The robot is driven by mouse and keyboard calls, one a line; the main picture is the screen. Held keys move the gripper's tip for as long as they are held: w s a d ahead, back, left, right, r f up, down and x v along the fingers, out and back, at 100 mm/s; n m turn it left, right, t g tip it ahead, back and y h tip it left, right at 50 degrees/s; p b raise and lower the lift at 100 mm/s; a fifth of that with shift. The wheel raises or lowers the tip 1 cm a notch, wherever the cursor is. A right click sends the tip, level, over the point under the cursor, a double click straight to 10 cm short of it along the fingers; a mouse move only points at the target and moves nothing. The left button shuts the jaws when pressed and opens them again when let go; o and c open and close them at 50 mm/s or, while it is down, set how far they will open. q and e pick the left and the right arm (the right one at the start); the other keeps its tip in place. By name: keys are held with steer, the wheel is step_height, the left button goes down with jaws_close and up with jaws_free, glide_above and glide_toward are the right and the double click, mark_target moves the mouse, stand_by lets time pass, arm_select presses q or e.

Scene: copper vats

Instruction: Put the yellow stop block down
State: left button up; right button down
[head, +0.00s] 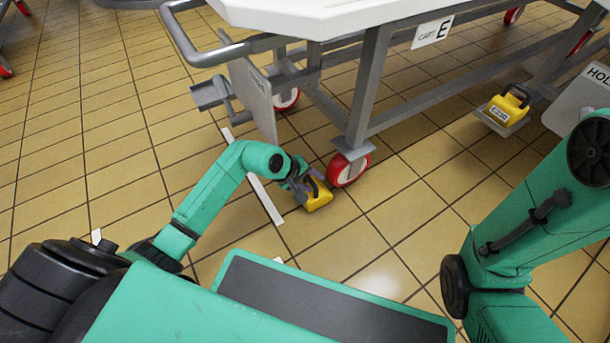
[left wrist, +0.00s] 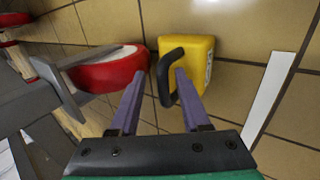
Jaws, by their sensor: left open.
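The yellow stop block (head: 318,195) sits on the tiled floor close to a red caster wheel (head: 349,169) of the cart. My left gripper (head: 304,184) is low at the block. Its two purple fingers (left wrist: 159,76) are apart, with part of the black handle between their tips. The red wheel (left wrist: 108,70) is just left of the block in that view, with a narrow gap. My right arm shows at the right, but its gripper is out of view.
The cart with a white top and an E label (head: 432,32) stands above the wheel. A second yellow block (head: 508,107) sits on a grey ledge at the right. A white floor strip (head: 266,199) lies left of the block. Open tiled floor is at the left.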

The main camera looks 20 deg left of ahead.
arm_select(q)
steer(key=p+v, duration=0.7)
steer(key=v, duration=0.4)
steer(key=shift+r, duration=0.25)
steer(key=shift+s, duration=0.1)
